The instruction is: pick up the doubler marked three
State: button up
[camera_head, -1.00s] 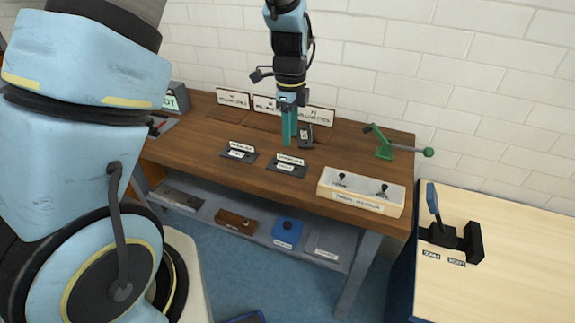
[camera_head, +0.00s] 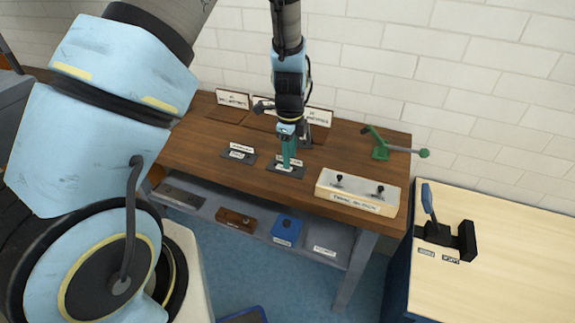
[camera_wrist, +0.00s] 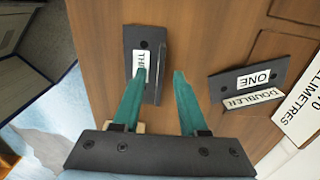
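The doubler marked three (camera_wrist: 138,62) is a dark flat plate with a white label, partly covered by a finger so that only the first letters read. It has a thin upright ridge along one side. In the head view this doubler (camera_head: 288,171) lies on the wooden bench, under my gripper (camera_head: 287,158). In the wrist view my gripper (camera_wrist: 160,78) is open, its teal fingers apart on either side of the ridge. I cannot tell how far the tips are above the plate.
White signs (camera_head: 233,100) stand at the back. A cream box with dark knobs (camera_head: 357,190) and a green lever tool (camera_head: 385,148) are to the right.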

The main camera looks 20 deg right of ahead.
grip_shut()
dwell(1.3)
